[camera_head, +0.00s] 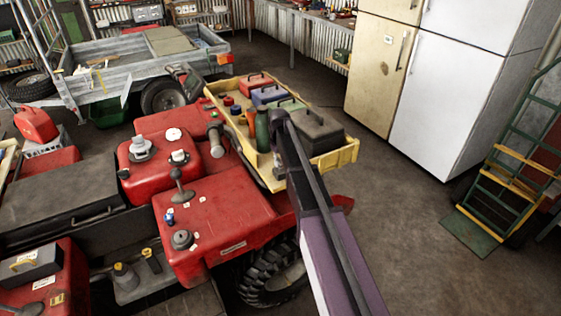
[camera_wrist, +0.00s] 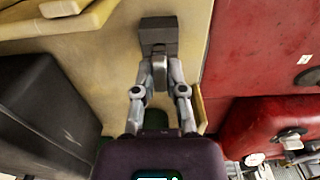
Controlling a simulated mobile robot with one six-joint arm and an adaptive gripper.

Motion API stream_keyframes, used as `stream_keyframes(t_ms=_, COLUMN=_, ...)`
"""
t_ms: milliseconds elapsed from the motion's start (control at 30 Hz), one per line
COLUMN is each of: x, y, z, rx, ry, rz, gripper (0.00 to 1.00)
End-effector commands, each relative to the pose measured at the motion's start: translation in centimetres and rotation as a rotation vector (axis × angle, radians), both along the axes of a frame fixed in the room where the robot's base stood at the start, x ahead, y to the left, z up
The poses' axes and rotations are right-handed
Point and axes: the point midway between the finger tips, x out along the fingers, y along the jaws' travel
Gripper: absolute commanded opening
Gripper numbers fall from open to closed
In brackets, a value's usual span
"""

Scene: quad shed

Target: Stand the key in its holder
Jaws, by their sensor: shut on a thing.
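My gripper (camera_wrist: 159,62) is in the middle of the wrist view, over the yellow tray (camera_wrist: 110,60). Its fingers are drawn together on a small light grey piece (camera_wrist: 159,72), which I take to be the key. A dark grey block (camera_wrist: 157,36) shows just beyond the fingertips; I cannot tell whether it is part of the key, of the fingers or the holder. I cannot make out the holder for sure.
A dark grey case (camera_head: 316,133), a green bottle (camera_head: 262,132) and several coloured boxes stand in the tray. The red quad (camera_head: 225,215) with knobs and caps on top lies beside it. Fridges (camera_head: 445,95) and a hand truck (camera_head: 505,185) stand right; the floor between is clear.

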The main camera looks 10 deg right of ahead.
Motion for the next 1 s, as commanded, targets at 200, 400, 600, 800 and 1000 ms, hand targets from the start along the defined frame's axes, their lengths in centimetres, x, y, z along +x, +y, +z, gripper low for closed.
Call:
stream_keyframes(t_ms=200, x=0.00, y=-0.02, z=-0.58, rx=0.000, ry=0.000, rz=0.000, gripper=0.00)
stream_keyframes(t_ms=400, x=0.00, y=-0.03, z=-1.00, rx=0.000, ry=0.000, rz=0.000, gripper=0.00)
stream_keyframes(t_ms=600, x=0.00, y=-0.04, z=-0.90, rx=0.000, ry=0.000, rz=-0.001, gripper=0.56)
stream_keyframes(t_ms=800, x=0.01, y=-0.05, z=-0.90, rx=0.000, ry=0.000, rz=-0.001, gripper=0.56)
stream_keyframes(t_ms=1000, x=0.00, y=-0.06, z=-0.70, rx=0.000, ry=0.000, rz=-0.001, gripper=0.56)
